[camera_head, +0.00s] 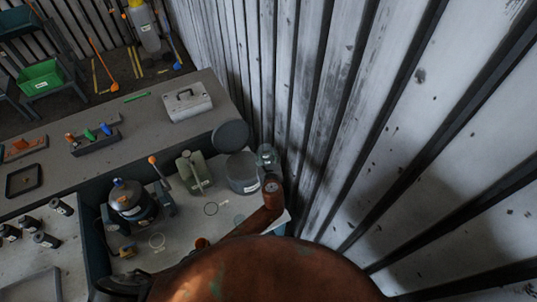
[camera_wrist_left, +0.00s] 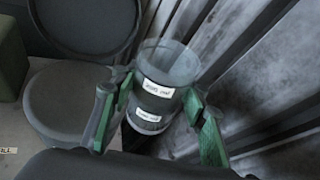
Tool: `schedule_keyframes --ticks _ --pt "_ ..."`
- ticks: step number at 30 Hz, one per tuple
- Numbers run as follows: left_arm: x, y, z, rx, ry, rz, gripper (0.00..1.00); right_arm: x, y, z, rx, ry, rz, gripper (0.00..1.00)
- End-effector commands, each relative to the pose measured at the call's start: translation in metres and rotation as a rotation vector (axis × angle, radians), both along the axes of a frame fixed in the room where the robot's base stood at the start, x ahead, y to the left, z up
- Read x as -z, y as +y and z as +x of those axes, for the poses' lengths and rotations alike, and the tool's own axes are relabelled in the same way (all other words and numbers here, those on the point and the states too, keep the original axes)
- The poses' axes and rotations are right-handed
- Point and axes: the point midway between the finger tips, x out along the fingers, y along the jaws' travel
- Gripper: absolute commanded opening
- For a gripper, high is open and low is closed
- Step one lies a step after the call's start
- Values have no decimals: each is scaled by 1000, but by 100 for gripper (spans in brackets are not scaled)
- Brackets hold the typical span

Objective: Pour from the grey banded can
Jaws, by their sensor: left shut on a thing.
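My left gripper (camera_wrist_left: 162,100), with green finger pads, is shut on the grey banded can (camera_wrist_left: 152,102). The can has a see-through upper part and two white labels, whose print is too blurred to read. It is tilted slightly in the left wrist view, and I cannot tell what is inside. The drum also shows left of the can in the left wrist view (camera_wrist_left: 62,112). My right gripper is not in view.
A round dark disc (camera_head: 230,135) stands behind the drum. A green-grey canister (camera_head: 194,172) and a dark round vessel (camera_head: 130,203) stand further left. Several small labelled cans (camera_head: 60,207) are at far left. The ribbed metal wall (camera_head: 340,120) rises close on the right.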

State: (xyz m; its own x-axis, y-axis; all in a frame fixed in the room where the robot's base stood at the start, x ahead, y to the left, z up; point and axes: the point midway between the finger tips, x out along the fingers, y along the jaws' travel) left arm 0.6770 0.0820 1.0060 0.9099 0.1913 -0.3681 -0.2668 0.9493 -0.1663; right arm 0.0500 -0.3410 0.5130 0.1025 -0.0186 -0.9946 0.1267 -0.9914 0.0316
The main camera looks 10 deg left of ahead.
Motion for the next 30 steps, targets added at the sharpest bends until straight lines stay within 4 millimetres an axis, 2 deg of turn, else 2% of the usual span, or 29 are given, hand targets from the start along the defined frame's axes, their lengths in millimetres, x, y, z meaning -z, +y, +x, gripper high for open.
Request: schedule_keyframes --ticks 30 --pt "19 27 5 0 29 -161 12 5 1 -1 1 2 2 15"
